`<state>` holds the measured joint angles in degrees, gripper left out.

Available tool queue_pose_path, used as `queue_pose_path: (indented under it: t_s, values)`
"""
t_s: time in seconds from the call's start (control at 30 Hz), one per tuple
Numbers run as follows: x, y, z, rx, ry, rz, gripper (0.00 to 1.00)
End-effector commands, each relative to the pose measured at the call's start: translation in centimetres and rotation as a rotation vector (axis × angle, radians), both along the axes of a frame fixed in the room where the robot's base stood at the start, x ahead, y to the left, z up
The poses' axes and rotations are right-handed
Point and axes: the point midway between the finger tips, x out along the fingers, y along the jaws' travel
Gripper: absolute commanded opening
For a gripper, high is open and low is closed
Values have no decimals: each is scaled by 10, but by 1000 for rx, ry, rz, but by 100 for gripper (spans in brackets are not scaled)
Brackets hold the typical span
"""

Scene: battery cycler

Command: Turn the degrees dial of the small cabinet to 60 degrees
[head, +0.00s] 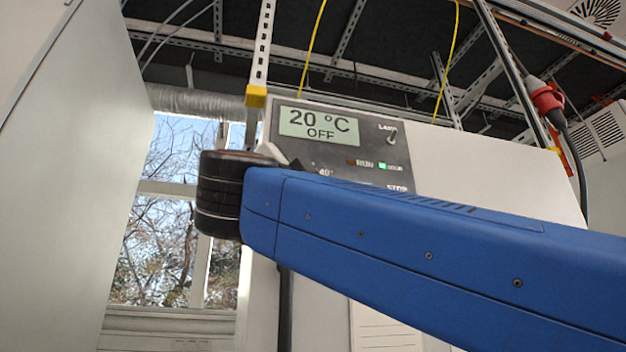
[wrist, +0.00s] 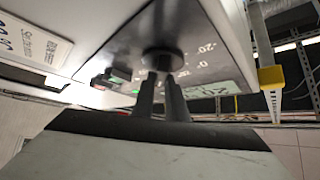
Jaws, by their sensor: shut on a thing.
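The small cabinet (head: 480,160) stands behind my blue arm in the head view. Its grey control panel has a display (head: 319,125) reading 20 °C and OFF. The dark round degrees dial (wrist: 163,58) sits on the panel in the wrist view, with pale scale marks around it, some blurred. My gripper (wrist: 163,82) points up at the panel, its two dark fingers shut on the dial. In the head view my arm hides the dial and the fingers; one scale mark, 40°, shows just above the arm. I cannot read the dial's pointer.
A vertical metal rail with a yellow end (head: 256,96) stands at the panel's left. A large pale wall panel (head: 60,190) fills the far left.

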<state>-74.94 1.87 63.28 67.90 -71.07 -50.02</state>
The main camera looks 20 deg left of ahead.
Motion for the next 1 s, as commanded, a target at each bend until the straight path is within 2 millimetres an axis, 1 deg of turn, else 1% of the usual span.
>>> queue_pose_path:
  t_s: [0.3,0.5,0.7,1.0]
  values:
    - [0,1,0,247,151,-1,0]
    - [0,0,0,350,214,-1,0]
    - [0,0,-1,417,255,-1,0]
    - [1,-1,-1,464,285,-3,0]
